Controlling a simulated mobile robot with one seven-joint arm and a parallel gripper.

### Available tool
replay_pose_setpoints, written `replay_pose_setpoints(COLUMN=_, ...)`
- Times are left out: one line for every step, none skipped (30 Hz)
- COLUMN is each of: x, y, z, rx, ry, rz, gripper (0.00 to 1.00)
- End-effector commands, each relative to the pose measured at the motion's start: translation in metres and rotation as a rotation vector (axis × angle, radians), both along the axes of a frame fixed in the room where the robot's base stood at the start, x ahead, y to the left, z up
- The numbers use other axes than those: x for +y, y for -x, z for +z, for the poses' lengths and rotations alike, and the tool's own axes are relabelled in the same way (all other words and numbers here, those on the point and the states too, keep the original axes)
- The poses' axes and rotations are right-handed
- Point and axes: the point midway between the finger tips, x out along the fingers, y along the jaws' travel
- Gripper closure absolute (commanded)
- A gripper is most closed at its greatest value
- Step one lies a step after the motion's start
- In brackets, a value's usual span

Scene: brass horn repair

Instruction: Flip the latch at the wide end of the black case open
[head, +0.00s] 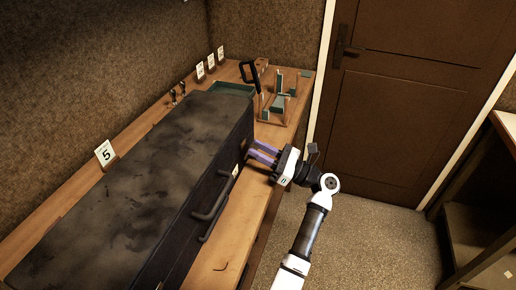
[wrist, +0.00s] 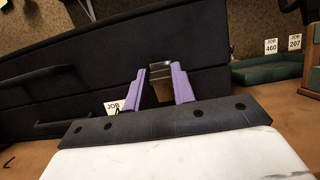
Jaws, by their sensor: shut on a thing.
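The long black case (head: 130,170) lies shut on the wooden bench, its scuffed lid on top. Its front side fills much of the wrist view (wrist: 215,50). My gripper (head: 251,148) reaches the front side near the far end of the case. In the wrist view its two purple fingers (wrist: 160,80) stand on either side of a small metal latch (wrist: 160,71) and are shut on it. The latch sits at the seam between lid and body. In the head view the fingers hide the latch.
A black handle (head: 210,200) sticks out from the case's front, left of my gripper. A green tray (head: 232,89) and a wooden stand with green parts (head: 278,104) are beyond the case. A brown door (head: 415,100) is behind. Bare bench (head: 240,225) runs along the front.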

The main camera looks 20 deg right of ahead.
Motion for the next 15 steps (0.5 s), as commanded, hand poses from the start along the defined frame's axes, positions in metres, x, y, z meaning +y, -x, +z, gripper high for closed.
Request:
replay_pose_setpoints(x=-0.0002, y=0.0003, z=-0.0033, rx=-0.013, ry=-0.023, rz=0.001, gripper=0.97)
replay_pose_setpoints(x=-0.0008, y=0.0005, z=-0.0041, rx=-0.021, ry=-0.035, rz=0.001, gripper=0.97)
replay_pose_setpoints(x=-0.0017, y=0.001, z=-0.0048, rx=-0.033, ry=-0.05, rz=0.0, gripper=0.97)
replay_pose_setpoints(x=-0.002, y=0.0011, z=-0.0053, rx=-0.039, ry=-0.06, rz=-0.001, gripper=0.97)
replay_pose_setpoints(x=-0.0022, y=0.0015, z=-0.0056, rx=-0.046, ry=-0.069, rz=0.0, gripper=0.97)
replay_pose_setpoints(x=-0.0024, y=0.0017, z=-0.006, rx=-0.053, ry=-0.08, rz=0.001, gripper=0.97)
replay_pose_setpoints(x=-0.0024, y=0.0018, z=-0.0063, rx=-0.058, ry=-0.087, rz=0.001, gripper=0.97)
replay_pose_setpoints(x=-0.0026, y=0.002, z=-0.0065, rx=-0.063, ry=-0.093, rz=0.001, gripper=0.97)
replay_pose_setpoints(x=-0.0029, y=0.0021, z=-0.0067, rx=-0.068, ry=-0.1, rz=0.001, gripper=0.97)
replay_pose_setpoints(x=-0.0032, y=0.0023, z=-0.0068, rx=-0.071, ry=-0.104, rz=0.0, gripper=0.97)
replay_pose_setpoints(x=-0.0035, y=0.0023, z=-0.0069, rx=-0.073, ry=-0.107, rz=0.0, gripper=0.97)
replay_pose_setpoints(x=-0.0037, y=0.0024, z=-0.007, rx=-0.076, ry=-0.111, rz=0.0, gripper=0.97)
replay_pose_setpoints(x=-0.0038, y=0.0025, z=-0.007, rx=-0.077, ry=-0.113, rz=-0.001, gripper=0.97)
replay_pose_setpoints(x=-0.004, y=0.0024, z=-0.0071, rx=-0.078, ry=-0.114, rz=-0.001, gripper=0.97)
replay_pose_setpoints(x=-0.0041, y=0.0025, z=-0.007, rx=-0.079, ry=-0.116, rz=-0.001, gripper=0.97)
